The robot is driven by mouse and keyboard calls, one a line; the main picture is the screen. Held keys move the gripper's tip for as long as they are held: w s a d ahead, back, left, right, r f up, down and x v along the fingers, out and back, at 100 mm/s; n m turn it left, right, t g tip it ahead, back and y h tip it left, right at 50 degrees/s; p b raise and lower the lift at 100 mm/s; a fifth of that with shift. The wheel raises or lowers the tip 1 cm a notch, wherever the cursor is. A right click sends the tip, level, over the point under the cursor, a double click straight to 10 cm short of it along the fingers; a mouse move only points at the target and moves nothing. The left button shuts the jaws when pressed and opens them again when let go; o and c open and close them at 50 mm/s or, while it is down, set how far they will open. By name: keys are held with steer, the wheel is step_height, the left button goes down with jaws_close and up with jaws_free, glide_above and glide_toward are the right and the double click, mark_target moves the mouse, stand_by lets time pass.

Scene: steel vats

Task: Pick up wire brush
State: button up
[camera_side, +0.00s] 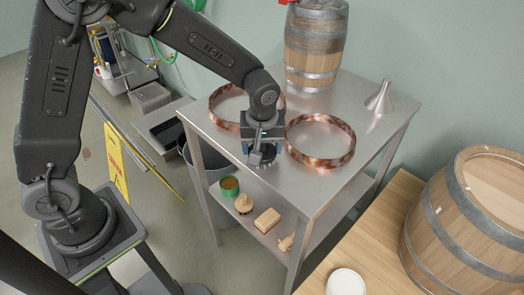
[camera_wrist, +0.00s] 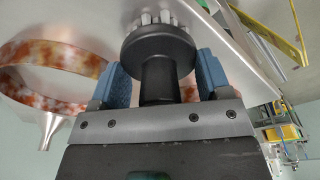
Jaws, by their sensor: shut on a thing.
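The wire brush has a round black head (camera_wrist: 158,48) with pale bristles and a black handle. In the wrist view its handle lies between the blue finger pads of my gripper (camera_wrist: 160,78), which is shut on it. In the side view my gripper (camera_side: 262,140) points down over the near-left edge of the steel table (camera_side: 235,133). The dark brush (camera_side: 262,157) shows under the fingers there, its bristles facing down. I cannot tell whether the bristles touch the table top.
Two copper-coloured rings (camera_side: 320,158) (camera_side: 216,116) lie either side of my gripper. A small barrel (camera_side: 315,50) and a funnel (camera_side: 379,97) stand farther back. The lower shelf holds a green-rimmed tin (camera_side: 229,187), a tan block (camera_side: 267,220) and wooden pieces. A large barrel (camera_side: 465,225) is at right.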

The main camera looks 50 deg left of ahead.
steer(key=shift+r, duration=0.1)
steer(key=shift+r, duration=0.65)
step_height(320, 180, up, 3)
steer(key=shift+f, duration=0.1)
steer(key=s+a+r, duration=0.3)
steer(key=a+r, duration=0.3)
steer(key=a, duration=0.5)
steer(key=shift+s+a+r, duration=0.15)
steer(key=shift+r, duration=0.25)
